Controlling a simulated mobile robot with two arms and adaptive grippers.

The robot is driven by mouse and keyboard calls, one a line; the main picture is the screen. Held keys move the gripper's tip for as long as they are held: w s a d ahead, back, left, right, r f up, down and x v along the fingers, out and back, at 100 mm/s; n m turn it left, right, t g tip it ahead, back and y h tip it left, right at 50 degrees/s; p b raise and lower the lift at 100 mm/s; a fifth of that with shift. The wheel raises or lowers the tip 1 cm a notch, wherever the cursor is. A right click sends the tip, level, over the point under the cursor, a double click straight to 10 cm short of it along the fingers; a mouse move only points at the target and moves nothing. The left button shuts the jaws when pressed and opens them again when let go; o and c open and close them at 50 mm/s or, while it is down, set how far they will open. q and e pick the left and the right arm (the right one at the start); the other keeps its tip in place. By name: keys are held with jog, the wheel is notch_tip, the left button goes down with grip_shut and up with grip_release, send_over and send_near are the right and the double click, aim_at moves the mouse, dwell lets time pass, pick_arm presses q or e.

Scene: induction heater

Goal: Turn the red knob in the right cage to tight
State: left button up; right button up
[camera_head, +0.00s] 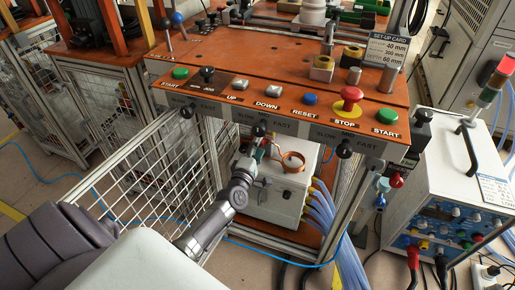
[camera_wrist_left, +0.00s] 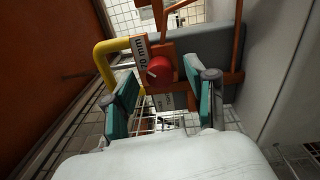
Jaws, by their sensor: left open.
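In the left wrist view, a red round knob (camera_wrist_left: 159,70) sits on an orange bracket beside a white label with black lettering. My left gripper (camera_wrist_left: 162,74) is open, its two teal finger pads on either side of the knob. A gap shows between the knob and at least the right pad; contact on the left is unclear. In the head view, my left gripper (camera_head: 261,163) reaches under the orange control panel (camera_head: 225,88), beside a copper coil (camera_head: 292,161) on a white box (camera_head: 268,203). The knob is not clearly visible there. My right gripper is not in view.
A wire mesh cage panel (camera_head: 150,175) stands left of my left arm. Black ball-ended levers (camera_head: 344,149) hang at the panel's front edge. Blue hoses (camera_head: 322,210) run right of the white box. A blue-fronted power unit (camera_head: 440,215) stands at right.

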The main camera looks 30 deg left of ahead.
pick_arm(q)
jog(key=v, duration=1.2)
jog(key=shift+d, duration=0.15)
